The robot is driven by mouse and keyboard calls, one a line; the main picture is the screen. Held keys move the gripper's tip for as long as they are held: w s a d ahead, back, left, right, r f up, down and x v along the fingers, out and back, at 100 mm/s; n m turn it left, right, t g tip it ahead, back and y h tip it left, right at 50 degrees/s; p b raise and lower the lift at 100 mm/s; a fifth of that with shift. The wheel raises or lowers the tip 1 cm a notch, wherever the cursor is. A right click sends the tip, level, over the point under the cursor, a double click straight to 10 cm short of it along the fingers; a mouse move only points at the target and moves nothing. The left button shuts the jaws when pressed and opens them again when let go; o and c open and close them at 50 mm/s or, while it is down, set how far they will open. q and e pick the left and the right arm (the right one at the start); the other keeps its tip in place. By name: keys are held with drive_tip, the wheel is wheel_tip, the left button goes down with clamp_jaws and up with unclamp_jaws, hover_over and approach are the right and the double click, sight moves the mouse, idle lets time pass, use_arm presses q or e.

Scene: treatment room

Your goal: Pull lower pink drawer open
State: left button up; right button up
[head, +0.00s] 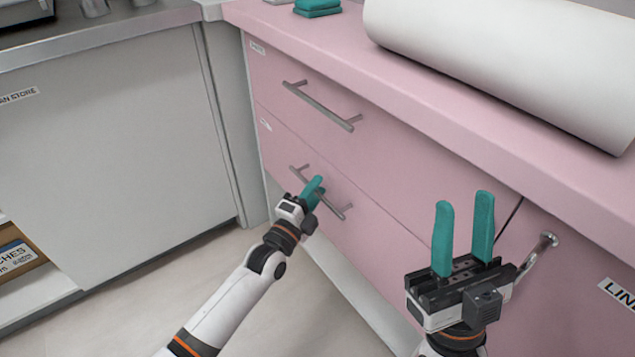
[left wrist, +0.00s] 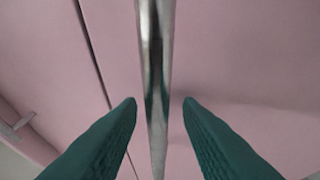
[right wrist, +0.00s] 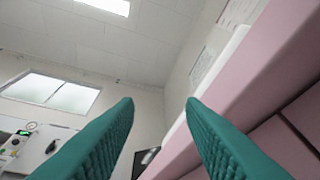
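The lower pink drawer (head: 285,165) looks shut in the pink cabinet, below an upper drawer (head: 280,75). Its metal bar handle (head: 334,207) slants across its front. My left gripper (head: 316,190) is at the middle of this handle. In the left wrist view the handle (left wrist: 155,60) runs between the two teal fingertips (left wrist: 160,104), with a gap on each side, so the fingers are open around it. My right gripper (head: 463,235) is open and empty, fingers up, in front of the cabinet's right part; its fingertips (right wrist: 162,104) are wide apart in the right wrist view.
The upper drawer has its own bar handle (head: 322,107). A white roll (head: 500,55) and folded teal cloths (head: 317,7) lie on the pink countertop (head: 420,95). A grey cabinet (head: 110,150) stands at left. Floor (head: 250,310) in front is clear.

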use_arm(q)
clamp_jaws()
idle(0.4)
